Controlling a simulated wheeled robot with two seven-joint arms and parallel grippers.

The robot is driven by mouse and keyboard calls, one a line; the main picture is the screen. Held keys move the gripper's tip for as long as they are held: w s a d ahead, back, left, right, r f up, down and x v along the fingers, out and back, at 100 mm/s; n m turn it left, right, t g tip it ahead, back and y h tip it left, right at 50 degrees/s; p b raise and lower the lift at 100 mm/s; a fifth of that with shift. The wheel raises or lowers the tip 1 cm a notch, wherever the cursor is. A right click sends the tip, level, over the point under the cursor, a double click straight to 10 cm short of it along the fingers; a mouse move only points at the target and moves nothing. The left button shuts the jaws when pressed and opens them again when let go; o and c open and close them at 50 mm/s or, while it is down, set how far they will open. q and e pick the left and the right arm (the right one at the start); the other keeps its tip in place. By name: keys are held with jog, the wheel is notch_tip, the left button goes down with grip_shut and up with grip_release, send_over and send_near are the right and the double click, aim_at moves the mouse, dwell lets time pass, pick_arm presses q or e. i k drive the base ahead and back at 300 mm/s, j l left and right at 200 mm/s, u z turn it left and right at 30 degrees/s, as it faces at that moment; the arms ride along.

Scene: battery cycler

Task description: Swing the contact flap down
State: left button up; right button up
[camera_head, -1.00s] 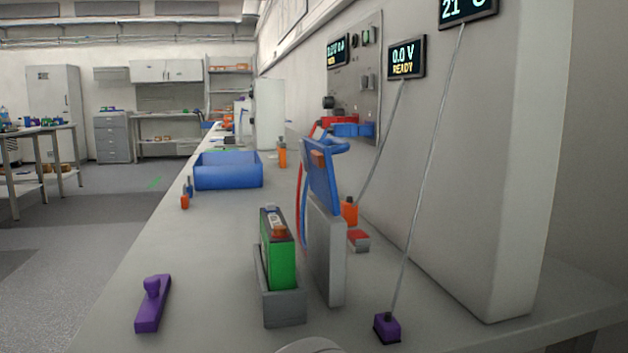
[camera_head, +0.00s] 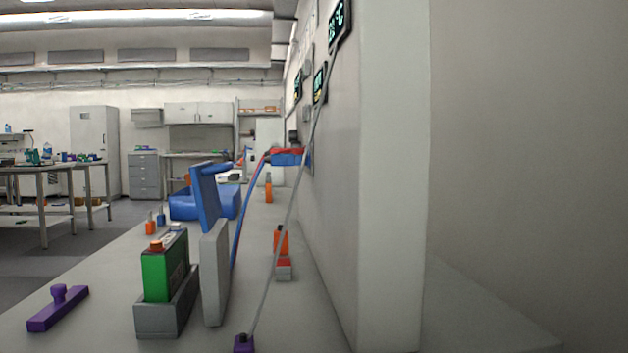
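The blue contact flap (camera_head: 205,196) stands raised at the top of a grey upright post (camera_head: 215,275). A blue handle at its top points right. A green battery cell (camera_head: 158,275) with an orange top sits upright in a grey holder (camera_head: 165,318), just left of the post. The flap is up and apart from the cell. Red and blue cables run from behind the flap to the wall. Neither of my grippers shows in the head view.
A purple handled tool (camera_head: 58,308) lies at the front left of the bench. A purple block (camera_head: 244,343) with a grey cable is at the front. An orange-topped probe (camera_head: 281,242) stands by a red and grey block (camera_head: 284,270). A blue bin (camera_head: 222,205) is behind. The wall closes the right.

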aim_at(201, 177)
jog(key=l+u, duration=0.15)
jog(key=u, duration=0.3)
jog(key=l+u, duration=0.15)
jog(key=u, duration=0.25)
